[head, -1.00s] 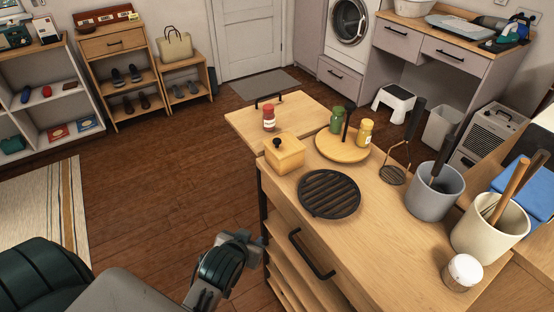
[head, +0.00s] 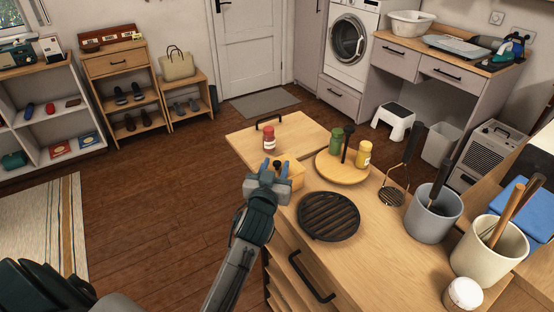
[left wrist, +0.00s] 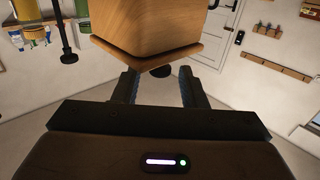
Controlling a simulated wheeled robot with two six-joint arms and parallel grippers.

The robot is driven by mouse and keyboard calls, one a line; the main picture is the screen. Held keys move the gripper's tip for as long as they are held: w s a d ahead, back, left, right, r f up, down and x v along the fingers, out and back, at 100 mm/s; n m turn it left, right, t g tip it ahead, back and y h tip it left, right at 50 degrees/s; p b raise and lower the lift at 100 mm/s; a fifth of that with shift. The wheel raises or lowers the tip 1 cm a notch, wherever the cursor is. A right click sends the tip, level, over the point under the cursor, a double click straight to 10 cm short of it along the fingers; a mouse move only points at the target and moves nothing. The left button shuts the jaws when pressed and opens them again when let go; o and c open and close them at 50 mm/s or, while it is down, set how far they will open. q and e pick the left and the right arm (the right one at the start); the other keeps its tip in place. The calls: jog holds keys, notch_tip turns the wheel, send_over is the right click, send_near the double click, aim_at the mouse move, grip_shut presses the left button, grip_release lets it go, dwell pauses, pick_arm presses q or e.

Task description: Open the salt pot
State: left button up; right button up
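The salt pot (head: 295,174) is a small square wooden box with a flat lid, standing on the worktop (head: 360,215) left of the black trivet. My left gripper (head: 271,166) is at its near left side and hides much of it in the head view. The left wrist view looks inverted: the pot (left wrist: 145,24) is at the top, with its lid (left wrist: 145,54) below. The lid's dark knob (left wrist: 161,71) shows between the two fingers of the left gripper (left wrist: 158,84), which is open with gaps beside the knob. The lid sits on the pot. My right gripper is out of view.
The black trivet (head: 328,216) lies close right of the pot. A red-labelled jar (head: 269,139) stands behind it. A round wooden board (head: 342,167) carries a green and a yellow jar. Utensil crocks (head: 432,214) stand further right.

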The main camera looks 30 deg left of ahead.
pick_arm(q)
jog(key=shift+x, duration=1.15)
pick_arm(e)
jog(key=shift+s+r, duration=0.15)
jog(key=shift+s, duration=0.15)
